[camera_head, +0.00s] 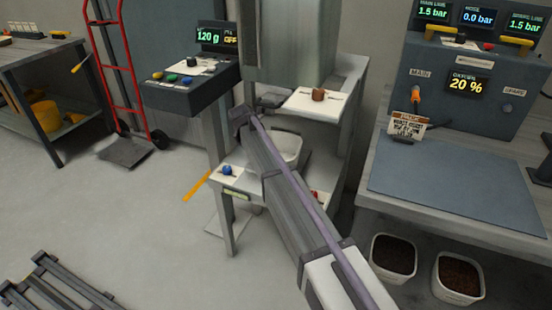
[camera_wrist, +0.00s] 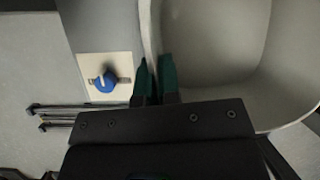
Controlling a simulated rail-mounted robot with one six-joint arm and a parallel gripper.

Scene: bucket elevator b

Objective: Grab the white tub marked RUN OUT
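A pale, empty-looking tub (camera_head: 288,146) sits on the stand's lower shelf, partly hidden behind my arm in the head view. In the wrist view the tub (camera_wrist: 215,50) fills the upper right, and its inside shows no contents. My gripper (camera_wrist: 155,75) has its two green-tipped fingers close together at the tub's left wall, one on each side. The wall fills the narrow gap between them. In the head view my gripper is hidden behind my arm. No RUN OUT marking is readable on the tub.
A blue knob (camera_head: 227,170) on a white plate is left of the tub; it also shows in the wrist view (camera_wrist: 104,81). An upper ledge (camera_head: 302,104) with a brown knob is above. Two tubs of brown material (camera_head: 393,259) (camera_head: 459,278) stand lower right.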

